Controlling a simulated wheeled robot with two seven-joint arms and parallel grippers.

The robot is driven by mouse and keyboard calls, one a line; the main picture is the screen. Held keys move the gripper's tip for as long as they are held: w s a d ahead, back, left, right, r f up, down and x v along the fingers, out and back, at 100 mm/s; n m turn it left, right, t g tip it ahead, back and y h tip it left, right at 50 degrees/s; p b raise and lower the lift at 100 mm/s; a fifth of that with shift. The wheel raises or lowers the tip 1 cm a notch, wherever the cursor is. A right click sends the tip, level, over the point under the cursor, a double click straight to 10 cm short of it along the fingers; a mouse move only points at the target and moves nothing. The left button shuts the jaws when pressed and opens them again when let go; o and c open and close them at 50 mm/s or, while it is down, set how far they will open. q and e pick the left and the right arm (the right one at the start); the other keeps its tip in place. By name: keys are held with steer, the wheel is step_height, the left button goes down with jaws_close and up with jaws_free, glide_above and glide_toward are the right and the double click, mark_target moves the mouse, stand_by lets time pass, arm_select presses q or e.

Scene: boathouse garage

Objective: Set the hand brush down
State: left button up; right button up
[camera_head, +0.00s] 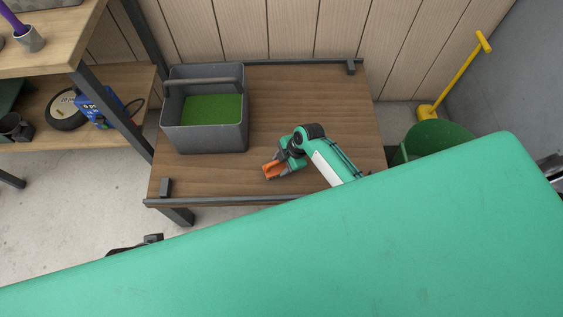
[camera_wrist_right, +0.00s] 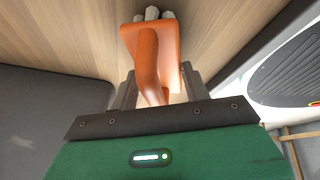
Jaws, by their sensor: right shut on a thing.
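The hand brush (camera_head: 274,170) is orange, and my right gripper (camera_head: 284,163) is shut on it at the front part of the wooden table top (camera_head: 310,105). In the right wrist view the orange brush (camera_wrist_right: 152,50) sticks out from between the dark fingers of my right gripper (camera_wrist_right: 155,92), with pale tufts at its far end. The wood surface lies beyond it. I cannot tell whether the brush touches the table. My left gripper does not show clearly in either view.
A grey caddy (camera_head: 220,138) with a green inside stands on the table's left part; it seems to fill the right wrist view's left side. Dark rails edge the table. A green bin (camera_head: 440,139) stands to the right.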

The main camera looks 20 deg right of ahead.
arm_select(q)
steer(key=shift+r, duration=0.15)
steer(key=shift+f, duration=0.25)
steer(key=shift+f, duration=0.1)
arm_select(e)
steer(key=shift+f, duration=0.25)
steer(key=o, duration=1)
steer(key=shift+c, duration=0.2)
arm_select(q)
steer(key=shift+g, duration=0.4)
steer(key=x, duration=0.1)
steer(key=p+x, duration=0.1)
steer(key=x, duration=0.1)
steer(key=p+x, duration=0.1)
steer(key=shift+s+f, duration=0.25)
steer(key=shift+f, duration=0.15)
arm_select(e)
steer(key=v, duration=1.3)
steer(key=shift+d+r, duration=0.15)
steer(key=shift+r, duration=0.2)
steer(key=shift+s, duration=0.1)
steer(key=shift+c, duration=0.2)
